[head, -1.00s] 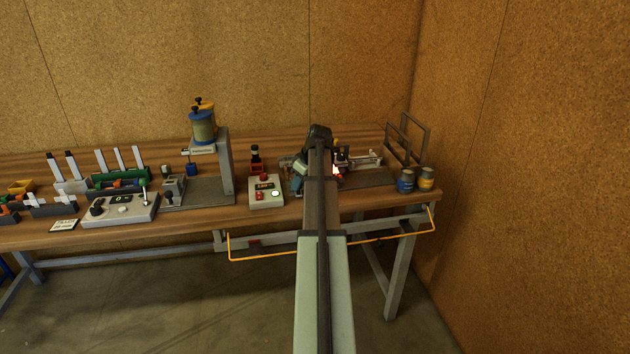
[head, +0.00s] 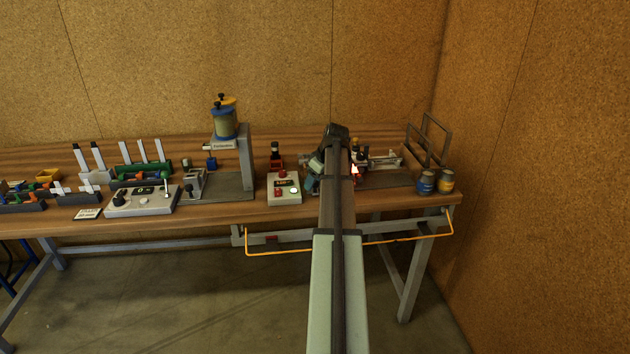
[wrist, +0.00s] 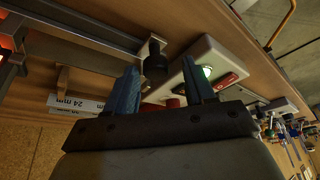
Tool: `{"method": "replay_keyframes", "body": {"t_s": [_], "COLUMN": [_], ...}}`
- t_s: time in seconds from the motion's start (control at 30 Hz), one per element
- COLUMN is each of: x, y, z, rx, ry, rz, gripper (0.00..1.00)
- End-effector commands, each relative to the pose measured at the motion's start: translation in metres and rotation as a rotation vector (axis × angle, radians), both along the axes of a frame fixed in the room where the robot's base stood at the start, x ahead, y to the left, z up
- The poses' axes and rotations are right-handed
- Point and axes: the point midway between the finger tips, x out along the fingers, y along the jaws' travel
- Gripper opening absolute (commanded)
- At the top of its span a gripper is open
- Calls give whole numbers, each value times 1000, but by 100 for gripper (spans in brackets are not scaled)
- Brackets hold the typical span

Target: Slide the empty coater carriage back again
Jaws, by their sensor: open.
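The coater stands at the right end of the bench in the head view, with a dark base plate (head: 390,179) and pale rails (head: 382,161). My arm hides much of its left part, so I cannot make out the whole carriage. My gripper (wrist: 160,64) is open, its two blue fingers apart and empty. A black knob (wrist: 155,66) shows between and just beyond the fingertips in the wrist view; it may be the carriage's handle. I cannot tell whether the fingers touch it. Grey rails (wrist: 75,22) run at the upper left there, near a red glow.
A control box (head: 284,188) with a lit button and red switch stands close left of my gripper. Two tins (head: 436,182) and a dark frame rack (head: 428,138) stand at the right end. A dispensing stand (head: 245,150) is further left. An orange rail (head: 300,251) runs along the bench front.

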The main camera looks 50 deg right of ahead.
Motion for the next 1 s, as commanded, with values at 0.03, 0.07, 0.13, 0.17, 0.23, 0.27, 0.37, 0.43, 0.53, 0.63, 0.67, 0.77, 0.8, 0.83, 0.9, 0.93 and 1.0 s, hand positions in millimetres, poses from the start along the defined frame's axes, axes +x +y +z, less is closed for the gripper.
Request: {"method": "replay_keyframes", "body": {"t_s": [0.03, 0.07, 0.13, 0.17, 0.23, 0.27, 0.37, 0.43, 0.53, 0.63, 0.67, 0.77, 0.8, 0.83, 0.9, 0.93, 1.0], "x": [-1, -1, -3, -4, -7, -9, -15, -20, -27, -34, -36, -42, -44, -45, -48, -49, -51], "y": [0, 0, -1, -1, -1, -1, -1, -1, -1, -1, -1, -1, -1, -1, 0, 0, 0], "z": [1, 2, 5, 8, 15, 19, 35, 48, 65, 82, 87, 101, 106, 109, 116, 119, 123], "rx": [-1, -1, -1, -1, -1, -1, -1, -3, -2, -2, -2, -1, -1, -1, -1, 0, 0], "ry": [0, 0, 0, 0, 0, 0, -1, -1, -1, -1, -1, -1, -1, -1, -1, -1, 0], "rz": [0, 0, 0, -1, -1, -2, -2, -1, -1, -1, -1, 0, 0, 0, 0, 1, 0], "gripper": [54, 54, 54, 54, 54, 54, 54, 54, 54, 54, 54, 54, 54, 54, 54, 54, 54]}}
